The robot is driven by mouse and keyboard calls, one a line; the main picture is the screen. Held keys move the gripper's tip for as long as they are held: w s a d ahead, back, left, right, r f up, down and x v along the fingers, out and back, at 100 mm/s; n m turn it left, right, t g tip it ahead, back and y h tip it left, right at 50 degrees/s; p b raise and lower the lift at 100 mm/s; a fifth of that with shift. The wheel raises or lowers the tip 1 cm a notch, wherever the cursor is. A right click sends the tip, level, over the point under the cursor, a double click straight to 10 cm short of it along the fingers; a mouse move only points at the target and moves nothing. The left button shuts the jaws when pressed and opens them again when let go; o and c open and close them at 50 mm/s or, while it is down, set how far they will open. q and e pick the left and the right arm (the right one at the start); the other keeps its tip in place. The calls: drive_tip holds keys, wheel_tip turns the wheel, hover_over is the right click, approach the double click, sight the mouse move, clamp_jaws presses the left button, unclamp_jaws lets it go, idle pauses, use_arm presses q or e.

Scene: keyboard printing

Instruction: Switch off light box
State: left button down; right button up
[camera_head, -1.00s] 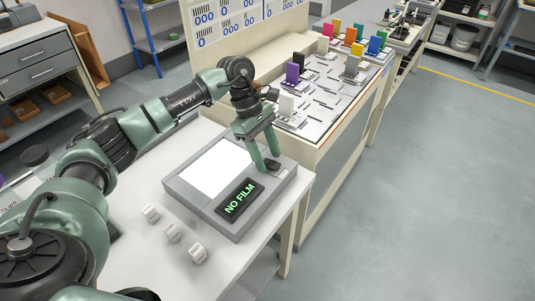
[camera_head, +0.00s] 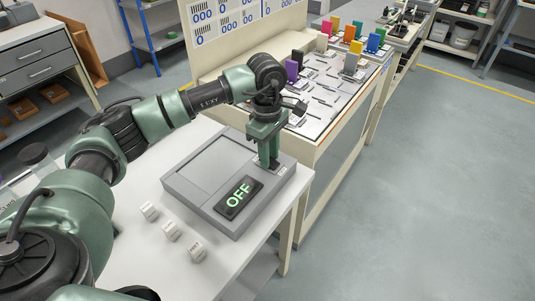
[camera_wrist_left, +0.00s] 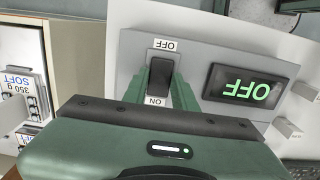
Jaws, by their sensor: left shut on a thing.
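The grey light box (camera_head: 183,187) sits on the white table. Its panel (camera_head: 214,163) is unlit and grey, and its black display (camera_head: 239,197) reads OFF in green. In the left wrist view the display (camera_wrist_left: 249,88) also reads OFF, upside down. My left gripper (camera_head: 269,163) points down at the box's far right corner, at the switch. In the left wrist view its green fingers (camera_wrist_left: 159,82) are shut on the dark switch, between the ON and OFF labels. My right gripper is not in view.
Several small white blocks (camera_head: 171,231) lie on the table in front of the light box. A bench (camera_head: 327,114) with coloured blocks and small tools stands behind and to the right. Open floor lies at the right.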

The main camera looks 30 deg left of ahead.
use_arm(q)
drive_tip(key=c, duration=1.1)
unclamp_jaws()
wheel_tip(320, 180, up, 8)
drive_tip(key=shift+a+f+b, duration=0.1)
drive_tip(key=shift+b, duration=0.3)
